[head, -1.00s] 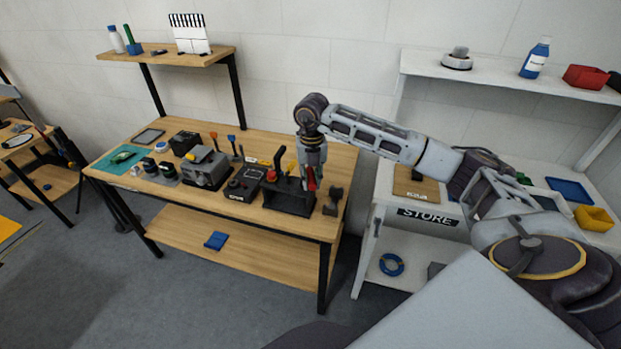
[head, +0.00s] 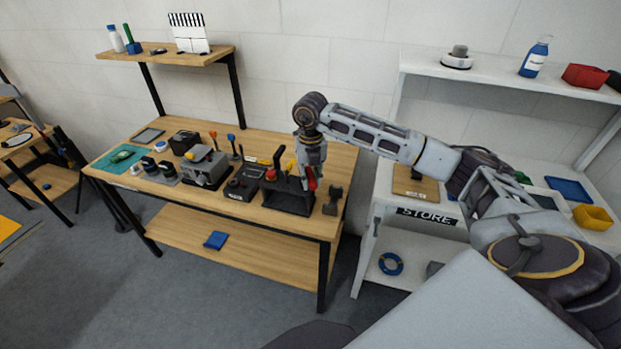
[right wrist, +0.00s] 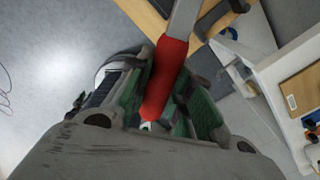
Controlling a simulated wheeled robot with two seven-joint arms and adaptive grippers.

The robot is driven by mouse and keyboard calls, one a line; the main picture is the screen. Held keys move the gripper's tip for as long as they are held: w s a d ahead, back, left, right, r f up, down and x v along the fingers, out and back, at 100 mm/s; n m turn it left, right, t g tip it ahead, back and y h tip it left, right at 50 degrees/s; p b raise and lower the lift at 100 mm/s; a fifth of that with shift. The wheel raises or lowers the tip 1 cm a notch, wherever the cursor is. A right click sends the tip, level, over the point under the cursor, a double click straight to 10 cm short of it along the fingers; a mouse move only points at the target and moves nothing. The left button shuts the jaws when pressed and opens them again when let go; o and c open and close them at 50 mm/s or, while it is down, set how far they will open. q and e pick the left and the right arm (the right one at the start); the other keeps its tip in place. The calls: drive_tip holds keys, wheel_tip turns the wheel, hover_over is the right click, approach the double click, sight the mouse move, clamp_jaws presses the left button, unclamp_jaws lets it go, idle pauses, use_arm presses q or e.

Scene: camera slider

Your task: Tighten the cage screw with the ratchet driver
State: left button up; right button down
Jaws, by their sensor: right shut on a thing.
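My right gripper (head: 312,182) is at the right end of the wooden workbench, above and beside the dark tool rack (head: 285,198). It is shut on a red-handled tool, which looks like the ratchet driver. In the right wrist view the red handle (right wrist: 166,75) lies between the green finger pads, with a grey shaft beyond it. A grey device with a dark base (head: 205,170) stands mid-bench; it may be the camera cage, but I cannot tell. The cage screw is too small to make out. My left gripper is not in view.
Several tools with blue, orange and yellow handles stand upright on the workbench (head: 262,218). A dark labelled box (head: 243,184) sits left of the rack, and a dark part (head: 333,203) right of it. A white STORE shelf (head: 392,215) stands to the right.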

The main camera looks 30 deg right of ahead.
drive_tip(key=shift+f+b, duration=2)
drive_tip(key=shift+f, duration=0.9)
drive_tip(key=shift+f+b, duration=1.1)
idle(1.5)
drive_tip(key=shift+a, duration=0.1)
idle(0.3)
drive_tip(key=shift+w+a+m, duration=0.25)
drive_tip(key=shift+a+m, duration=0.2)
drive_tip(key=shift+m, duration=0.15)
drive_tip(key=shift+w+a+m, duration=0.2)
drive_tip(key=shift+a+m, duration=0.25)
drive_tip(key=shift+m, duration=0.15)
idle(0.9)
